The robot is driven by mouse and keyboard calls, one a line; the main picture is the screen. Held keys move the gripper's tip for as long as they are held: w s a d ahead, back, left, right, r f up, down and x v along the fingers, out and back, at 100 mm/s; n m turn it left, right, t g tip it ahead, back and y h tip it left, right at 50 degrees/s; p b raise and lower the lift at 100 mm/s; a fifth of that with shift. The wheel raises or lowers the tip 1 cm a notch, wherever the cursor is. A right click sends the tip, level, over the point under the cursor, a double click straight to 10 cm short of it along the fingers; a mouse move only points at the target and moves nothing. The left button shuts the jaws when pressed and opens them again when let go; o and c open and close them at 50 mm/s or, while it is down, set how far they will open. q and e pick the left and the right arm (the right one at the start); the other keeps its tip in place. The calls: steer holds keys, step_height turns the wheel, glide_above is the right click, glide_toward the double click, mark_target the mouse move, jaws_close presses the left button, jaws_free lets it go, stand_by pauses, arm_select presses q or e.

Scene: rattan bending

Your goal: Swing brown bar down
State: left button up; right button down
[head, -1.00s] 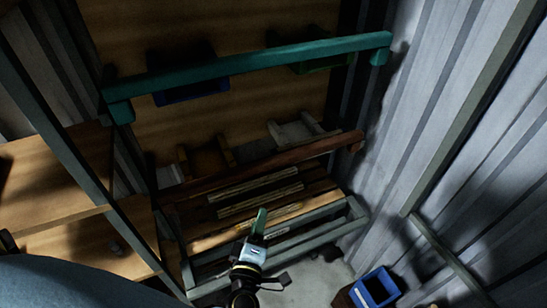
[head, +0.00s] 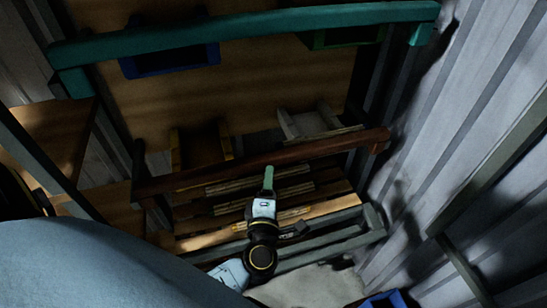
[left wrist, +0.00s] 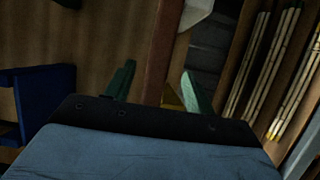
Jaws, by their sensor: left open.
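The brown bar (head: 225,170) runs across the front of the rack in the head view, below the teal bar (head: 250,33). It is about level, tilting up slightly to the right. My left gripper (head: 268,178) is open, its green fingertips at the bar's lower edge near its middle. In the left wrist view the brown bar (left wrist: 162,50) passes between the two open green fingers (left wrist: 157,88), one on each side. Whether they touch it cannot be told. My right gripper is not in view.
Bundles of rattan sticks (head: 260,186) lie on the rack behind and below the bar; they also show in the left wrist view (left wrist: 275,75). A blue bin (head: 170,60) and a green bin (head: 340,38) sit behind the teal bar. A corrugated wall (head: 480,120) stands close on the right.

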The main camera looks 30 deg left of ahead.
mark_target(272, 164)
arm_select(q)
steer(key=x, duration=0.8)
steer(key=shift+w+a, duration=0.2)
steer(key=shift+w, duration=0.15)
jaws_close()
